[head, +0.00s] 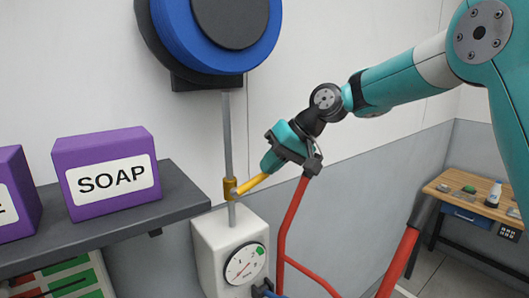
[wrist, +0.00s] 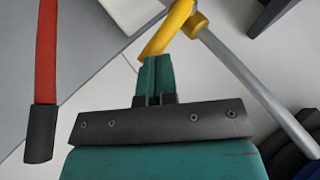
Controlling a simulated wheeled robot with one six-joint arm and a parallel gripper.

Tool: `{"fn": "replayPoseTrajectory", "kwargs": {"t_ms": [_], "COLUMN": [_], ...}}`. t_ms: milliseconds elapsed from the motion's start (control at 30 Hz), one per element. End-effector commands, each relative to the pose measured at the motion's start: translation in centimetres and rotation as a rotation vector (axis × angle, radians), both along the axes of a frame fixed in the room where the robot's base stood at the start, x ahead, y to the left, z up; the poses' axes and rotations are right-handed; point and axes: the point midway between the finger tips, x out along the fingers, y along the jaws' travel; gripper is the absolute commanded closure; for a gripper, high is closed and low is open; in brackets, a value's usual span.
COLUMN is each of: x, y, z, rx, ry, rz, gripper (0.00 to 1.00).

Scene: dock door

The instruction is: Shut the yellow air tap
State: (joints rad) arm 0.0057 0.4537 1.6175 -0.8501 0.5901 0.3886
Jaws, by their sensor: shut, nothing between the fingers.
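The yellow air tap (head: 230,189) sits on a thin vertical grey pipe (head: 228,130), above a white box with a gauge. Its yellow lever (head: 252,184) sticks out to the right, across the pipe and slightly raised. My gripper (head: 268,165) is shut and empty, at the lever's outer end. In the wrist view the shut fingertips (wrist: 154,62) lie right by the end of the yellow lever (wrist: 166,32), overlapping it in the picture; I cannot tell whether they touch. The grey pipe (wrist: 250,85) runs off to the lower right there.
A blue and black reel (head: 215,30) hangs above the pipe. A dark shelf (head: 180,195) with a purple SOAP box (head: 105,170) is at left. The white gauge box (head: 212,262) is below. Red bars (head: 288,225) with a black grip (head: 424,210) stand close below my arm. A workbench (head: 455,190) is at right.

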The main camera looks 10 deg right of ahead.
Motion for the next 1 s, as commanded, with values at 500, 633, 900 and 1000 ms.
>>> {"fn": "replayPoseTrajectory", "kwargs": {"t_ms": [500,633,900,1000], "x": [0.6,0.6,0.6,0.5], "y": [-1.1,-1.2,-1.3,-1.3], "z": [-2.7,-2.9,-3.2,-3.3], "rx": [0.062,0.061,0.059,0.058], "ry": [0.029,0.030,0.034,0.036], "rz": [0.001,0.000,-0.001,-0.001], "gripper": [1.00,1.00,1.00,1.00]}}
